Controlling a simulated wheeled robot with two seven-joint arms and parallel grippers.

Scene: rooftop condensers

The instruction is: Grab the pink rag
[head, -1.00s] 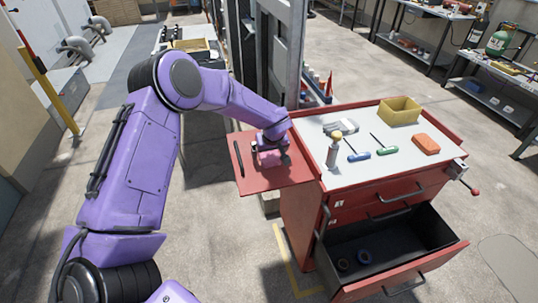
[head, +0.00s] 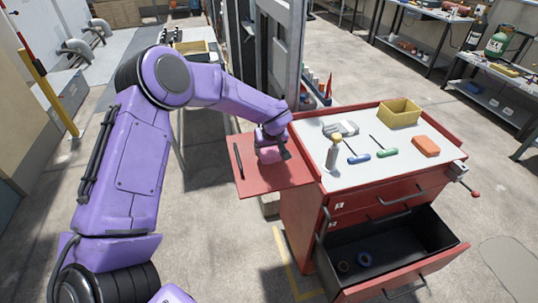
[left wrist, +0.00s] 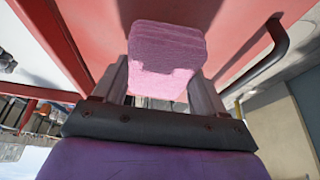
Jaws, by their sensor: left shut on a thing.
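The pink rag (head: 270,155) is a folded block just at the red side shelf of the tool cart. In the left wrist view the rag (left wrist: 166,58) sits between the two fingers. My left gripper (head: 272,147) is shut on it over the shelf; the wrist view also shows the gripper (left wrist: 160,85). I cannot tell whether the rag touches the shelf. My right gripper is not in view.
The cart top (head: 350,176) holds a spray bottle (head: 332,154), screwdrivers (head: 387,152), an orange block (head: 426,146) and a yellow bin (head: 399,112). An open drawer (head: 405,281) juts out below.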

